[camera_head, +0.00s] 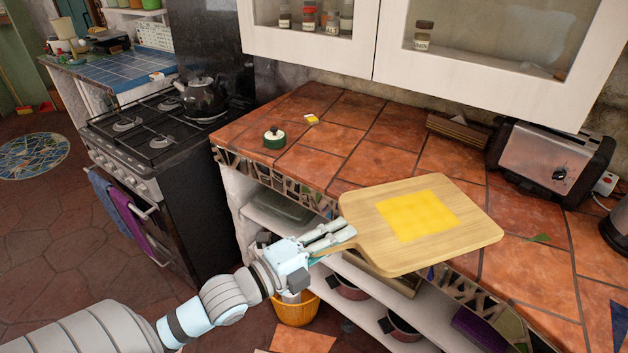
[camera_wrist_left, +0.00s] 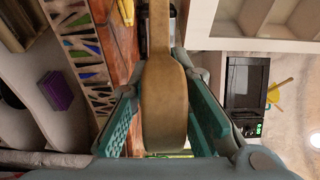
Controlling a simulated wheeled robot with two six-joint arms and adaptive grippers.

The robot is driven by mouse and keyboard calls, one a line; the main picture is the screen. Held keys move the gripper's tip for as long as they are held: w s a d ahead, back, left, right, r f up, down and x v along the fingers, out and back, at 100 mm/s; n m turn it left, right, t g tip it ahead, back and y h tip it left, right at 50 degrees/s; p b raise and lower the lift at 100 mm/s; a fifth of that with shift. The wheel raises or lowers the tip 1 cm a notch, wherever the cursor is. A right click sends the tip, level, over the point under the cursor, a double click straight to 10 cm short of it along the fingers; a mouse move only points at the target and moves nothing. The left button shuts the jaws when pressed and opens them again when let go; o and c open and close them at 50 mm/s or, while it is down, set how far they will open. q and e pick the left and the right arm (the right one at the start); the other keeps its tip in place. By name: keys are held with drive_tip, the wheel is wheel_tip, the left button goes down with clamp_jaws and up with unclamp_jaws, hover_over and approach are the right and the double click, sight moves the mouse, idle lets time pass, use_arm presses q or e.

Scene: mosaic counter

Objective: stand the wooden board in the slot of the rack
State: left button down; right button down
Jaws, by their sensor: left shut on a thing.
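The wooden board (camera_head: 470,222) is pale, with a yellow square patch on its face. It is held out flat-looking, face up and slightly tilted, over the front edge of the counter. My left gripper (camera_head: 335,238) is shut on the board's handle. In the left wrist view the board (camera_wrist_left: 162,108) shows edge-on between the teal finger pads of the gripper (camera_wrist_left: 163,125). A low brown wooden piece with long grooves, which looks like the rack (camera_head: 458,131), lies at the back of the counter against the wall. The board is apart from it. My right gripper is not in view.
A toaster (camera_head: 552,165) stands just right of the rack on the tiled counter (camera_head: 400,150). White wall cabinets (camera_head: 440,85) overhang the back. A stove (camera_head: 165,150) with a kettle stands left.

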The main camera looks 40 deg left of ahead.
use_arm(q)
drive_tip(key=w+a+f+n+y+b, duration=0.3)
drive_tip(key=w+a+f+y+b, duration=0.1)
drive_tip(key=w+a, duration=0.3)
drive_tip(key=w+a+f+n+y+b, duration=0.4)
drive_tip(key=w+a+y, duration=0.3)
drive_tip(key=a, duration=0.5)
drive_tip(key=shift+w+a+t+y+b, duration=0.2)
drive_tip(key=shift+t+y+b, duration=0.1)
drive_tip(key=shift+b, duration=0.4)
drive_tip(key=shift+f, duration=0.1)
